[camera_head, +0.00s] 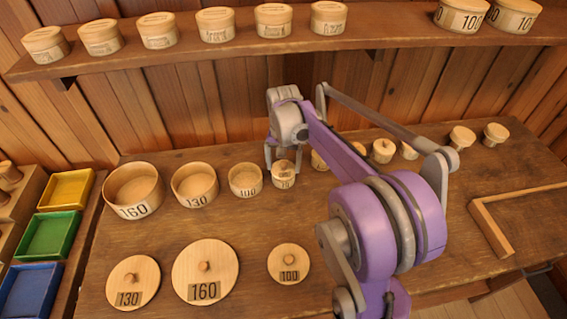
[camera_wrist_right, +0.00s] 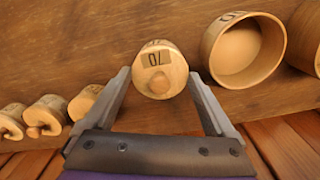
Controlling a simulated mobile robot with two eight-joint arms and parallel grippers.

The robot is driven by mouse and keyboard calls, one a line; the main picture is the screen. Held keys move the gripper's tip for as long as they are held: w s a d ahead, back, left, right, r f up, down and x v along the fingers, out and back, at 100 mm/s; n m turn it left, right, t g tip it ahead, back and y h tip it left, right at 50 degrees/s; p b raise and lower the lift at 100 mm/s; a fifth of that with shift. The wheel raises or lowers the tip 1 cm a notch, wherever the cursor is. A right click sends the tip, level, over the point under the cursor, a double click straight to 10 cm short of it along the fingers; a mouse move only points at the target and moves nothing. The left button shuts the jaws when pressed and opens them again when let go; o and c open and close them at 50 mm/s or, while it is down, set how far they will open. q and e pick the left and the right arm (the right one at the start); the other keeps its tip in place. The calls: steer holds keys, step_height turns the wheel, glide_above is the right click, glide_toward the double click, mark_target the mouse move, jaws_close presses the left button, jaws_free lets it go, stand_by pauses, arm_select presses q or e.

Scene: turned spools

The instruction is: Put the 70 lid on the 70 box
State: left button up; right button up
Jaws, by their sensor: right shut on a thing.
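The small round 70 lid (camera_head: 284,167) has a knob and a 70 label. It also shows in the right wrist view (camera_wrist_right: 174,75), between the fingers. My right gripper (camera_head: 283,166) reaches down from above and is shut on the 70 lid; its fingers (camera_wrist_right: 158,80) flank the lid. The 70 box (camera_head: 284,184) stands on the table directly under the lid, at the right end of the row of open boxes. The lid lies over the box's mouth; I cannot tell whether it is fully seated. My left gripper is not in view.
Open boxes 100 (camera_head: 245,181), 130 (camera_head: 194,187) and 160 (camera_head: 134,192) stand left of it. Lids 100 (camera_head: 289,261), 160 (camera_head: 205,270) and 130 (camera_head: 133,280) lie in front. Small lidded pieces stand right, behind my arm. A shelf (camera_head: 180,60) runs above.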

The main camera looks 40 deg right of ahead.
mark_target(284, 163)
steer(key=shift+f, duration=0.15)
steer(key=o, duration=1)
steer(key=shift+r, duration=0.2)
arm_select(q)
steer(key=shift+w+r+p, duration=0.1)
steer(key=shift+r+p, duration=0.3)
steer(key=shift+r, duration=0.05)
arm_select(e)
steer(key=shift+r, duration=0.5)
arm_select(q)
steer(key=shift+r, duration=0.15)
arm_select(e)
steer(key=shift+r, duration=0.2)
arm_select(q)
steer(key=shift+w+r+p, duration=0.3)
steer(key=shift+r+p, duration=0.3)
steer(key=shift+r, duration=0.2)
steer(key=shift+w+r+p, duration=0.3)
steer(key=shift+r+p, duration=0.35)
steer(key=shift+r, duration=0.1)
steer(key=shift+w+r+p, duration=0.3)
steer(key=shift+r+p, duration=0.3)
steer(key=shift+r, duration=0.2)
arm_select(e)
steer(key=shift+r, duration=3.35)
